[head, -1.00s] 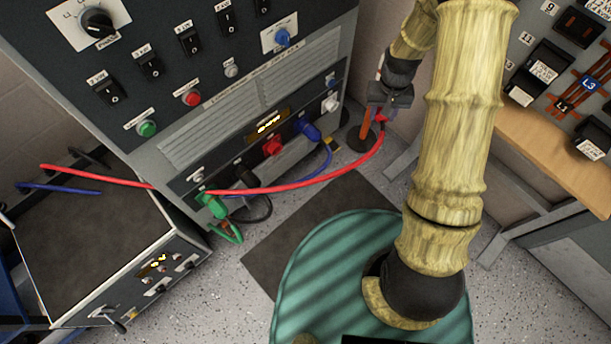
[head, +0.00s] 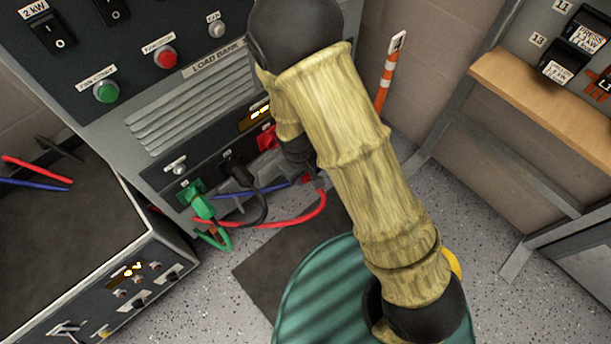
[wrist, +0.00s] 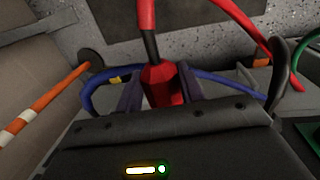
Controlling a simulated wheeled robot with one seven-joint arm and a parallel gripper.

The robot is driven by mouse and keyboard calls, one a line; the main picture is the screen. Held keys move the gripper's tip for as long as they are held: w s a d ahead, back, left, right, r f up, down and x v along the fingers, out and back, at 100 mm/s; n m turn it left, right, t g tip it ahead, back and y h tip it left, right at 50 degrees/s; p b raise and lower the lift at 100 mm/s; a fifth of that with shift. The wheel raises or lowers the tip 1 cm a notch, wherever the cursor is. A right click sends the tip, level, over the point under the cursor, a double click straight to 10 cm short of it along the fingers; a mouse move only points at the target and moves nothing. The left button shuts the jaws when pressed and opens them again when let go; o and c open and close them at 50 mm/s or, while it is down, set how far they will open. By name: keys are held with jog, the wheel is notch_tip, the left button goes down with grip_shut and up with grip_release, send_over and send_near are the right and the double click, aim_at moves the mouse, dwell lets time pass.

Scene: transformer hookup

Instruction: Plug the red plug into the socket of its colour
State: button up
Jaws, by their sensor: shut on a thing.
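The red plug (wrist: 162,86) sits between the two dark fingers of my gripper (wrist: 160,80) in the wrist view, with its red cable running up and away. My gripper (head: 277,168) is shut on it, low in front of the load bank panel in the head view. Only a little red shows by the gripper there, so the plug's tip is hidden. The red socket (head: 266,138) is on the panel's lower strip, just above my gripper and partly covered by my arm. I cannot see any contact between plug and socket.
A green plug (head: 201,205) and a black plug (head: 241,176) sit in the panel left of my gripper. A blue cable (head: 245,189) and the red cable (head: 318,212) hang close by. An orange-and-white post (head: 386,75) stands right of my arm.

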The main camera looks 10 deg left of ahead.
jog(key=shift+r+p, duration=0.15)
jog(key=shift+p, duration=0.15)
jog(key=shift+w+a+p, duration=1.05)
jog(key=shift+w+a, duration=0.9)
jog(key=shift+a, duration=0.3)
jog(key=shift+w+a+p, duration=0.7)
jog(key=shift+w+a, duration=0.4)
jog(key=shift+a, duration=0.15)
dwell(0.8)
jog(key=o, duration=1.2)
jog(key=r+p, duration=0.6)
jog(key=r, duration=0.1)
jog(key=shift+s+a, duration=0.3)
jog(key=shift+s, duration=0.1)
jog(key=shift+f, duration=0.1)
